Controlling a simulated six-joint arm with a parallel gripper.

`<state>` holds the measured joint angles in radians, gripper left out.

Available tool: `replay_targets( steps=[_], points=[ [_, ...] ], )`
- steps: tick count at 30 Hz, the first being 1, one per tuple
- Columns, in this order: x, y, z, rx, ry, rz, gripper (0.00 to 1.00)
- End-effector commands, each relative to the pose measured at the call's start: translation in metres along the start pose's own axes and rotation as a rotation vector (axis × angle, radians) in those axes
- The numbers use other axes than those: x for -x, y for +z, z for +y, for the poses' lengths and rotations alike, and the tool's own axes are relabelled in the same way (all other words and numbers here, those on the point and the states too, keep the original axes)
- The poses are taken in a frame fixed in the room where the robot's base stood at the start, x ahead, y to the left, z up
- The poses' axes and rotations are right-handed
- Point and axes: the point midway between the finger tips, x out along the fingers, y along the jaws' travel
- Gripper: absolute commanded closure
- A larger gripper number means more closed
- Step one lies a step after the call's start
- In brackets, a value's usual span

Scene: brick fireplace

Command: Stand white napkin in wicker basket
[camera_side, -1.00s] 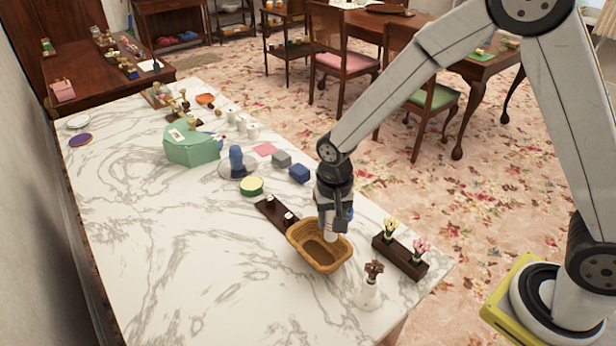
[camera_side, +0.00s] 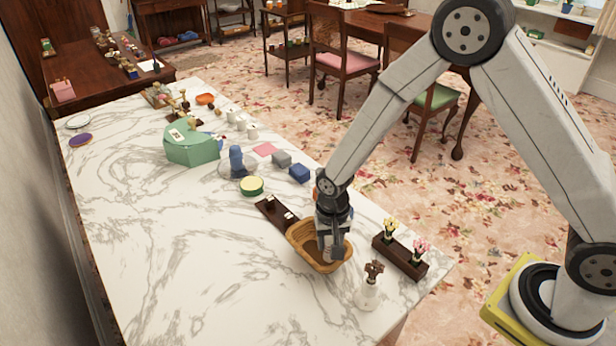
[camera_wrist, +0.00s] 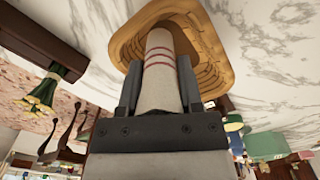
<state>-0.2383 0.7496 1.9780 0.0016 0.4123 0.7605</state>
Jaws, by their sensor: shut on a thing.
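The wicker basket (camera_side: 303,236) is an open tan oval on the marble counter. My gripper (camera_side: 328,250) is down inside the basket opening, near its right side. In the wrist view, my gripper (camera_wrist: 157,98) has its two fingers closed on the sides of the white napkin (camera_wrist: 160,75), a rolled cylinder with red stripes near its far end. That end lies within the rim of the basket (camera_wrist: 128,45). In the side view the napkin (camera_side: 329,256) is mostly hidden by my gripper. I cannot tell whether it touches the basket floor.
A dark flower holder (camera_side: 400,257) stands right of the basket, and a white vase (camera_side: 369,292) in front of it. A dark tray (camera_side: 272,212) lies close behind the basket. The counter (camera_side: 190,270) to the left is clear.

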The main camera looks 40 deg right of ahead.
Motion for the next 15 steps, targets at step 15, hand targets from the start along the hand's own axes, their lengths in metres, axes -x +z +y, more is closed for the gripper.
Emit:
replay_targets(
  steps=[15],
  points=[
    [-0.019,0.000,0.000,0.000,-0.001,0.001,1.00]
  ],
)
